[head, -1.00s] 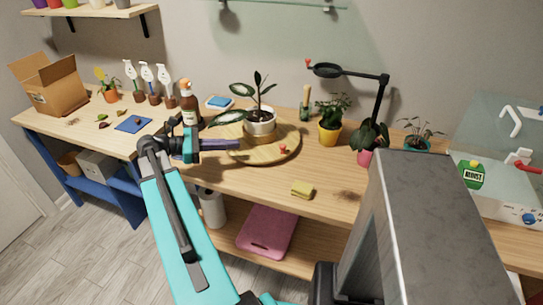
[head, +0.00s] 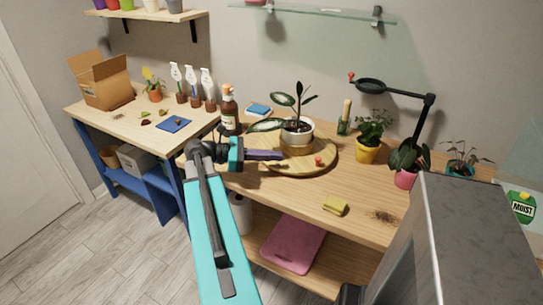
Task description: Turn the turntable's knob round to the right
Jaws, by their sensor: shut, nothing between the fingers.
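The turntable (head: 326,150) is a round wooden board on the bench. A leafy plant in a white and tan pot (head: 298,139) stands on it. Its small red knob (head: 319,162) sticks up near the front right of the board. My gripper (head: 281,155) comes in from the left, with its dark purple fingers shut and empty. In the picture the fingertips overlap the left part of the board, left of the knob and apart from it. Their height above the board is hard to tell.
A brown bottle (head: 229,112) stands behind my gripper. A yellow sponge (head: 335,205) lies at the bench's front. A yellow pot (head: 368,151), a pink pot (head: 406,178) and a black lamp (head: 425,120) stand right of the turntable.

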